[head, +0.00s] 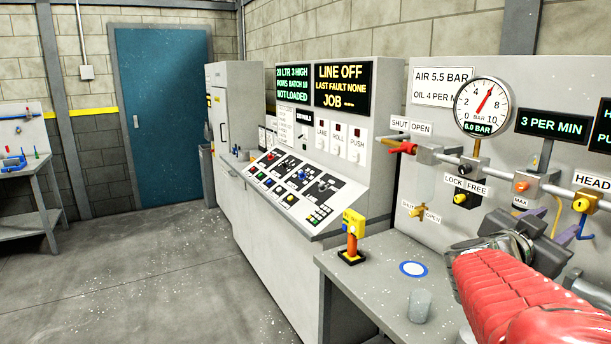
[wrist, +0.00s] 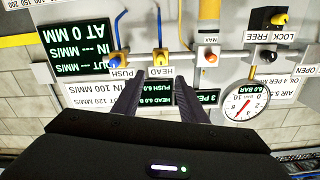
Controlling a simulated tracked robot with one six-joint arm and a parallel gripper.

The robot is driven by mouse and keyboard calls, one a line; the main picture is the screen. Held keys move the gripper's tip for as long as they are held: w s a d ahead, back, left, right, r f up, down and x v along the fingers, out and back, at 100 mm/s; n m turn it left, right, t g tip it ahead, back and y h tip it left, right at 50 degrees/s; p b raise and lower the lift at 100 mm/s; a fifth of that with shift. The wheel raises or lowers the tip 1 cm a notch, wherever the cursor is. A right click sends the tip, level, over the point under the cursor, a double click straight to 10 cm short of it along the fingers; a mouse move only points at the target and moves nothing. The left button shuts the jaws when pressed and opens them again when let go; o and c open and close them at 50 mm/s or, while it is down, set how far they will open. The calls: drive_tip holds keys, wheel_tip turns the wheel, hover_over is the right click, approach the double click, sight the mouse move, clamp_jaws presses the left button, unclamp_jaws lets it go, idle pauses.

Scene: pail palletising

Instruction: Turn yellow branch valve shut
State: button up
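A small yellow valve (head: 417,211) sits low on the grey panel in the head view, between a SHUT label at its left and an OPEN label at its right. Its exact handle angle is too small to tell. The wrist view does not show it. My gripper (head: 508,232) is to the right of this valve and apart from it, in front of the panel. In the upside-down wrist view my gripper (wrist: 163,95) has its two dark fingers spread with nothing between them. They point towards the HEAD knob (wrist: 160,57).
A red valve (head: 402,148) with SHUT and OPEN labels, a gauge (head: 482,107) reading 6.0 BAR and a LOCK/FREE knob (head: 466,198) are nearby.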

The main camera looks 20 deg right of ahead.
sight(579, 206)
drive_tip(key=shift+d, duration=0.1)
drive_tip(key=d, duration=0.4)
drive_tip(key=w+d, duration=0.1)
drive_tip(key=d, duration=0.4)
drive_tip(key=w+d, duration=0.1)
drive_tip(key=d, duration=0.3)
drive_tip(key=shift+d, duration=0.25)
clamp_jaws()
drive_tip(key=shift+a, duration=0.25)
drive_tip(key=shift+d, duration=0.15)
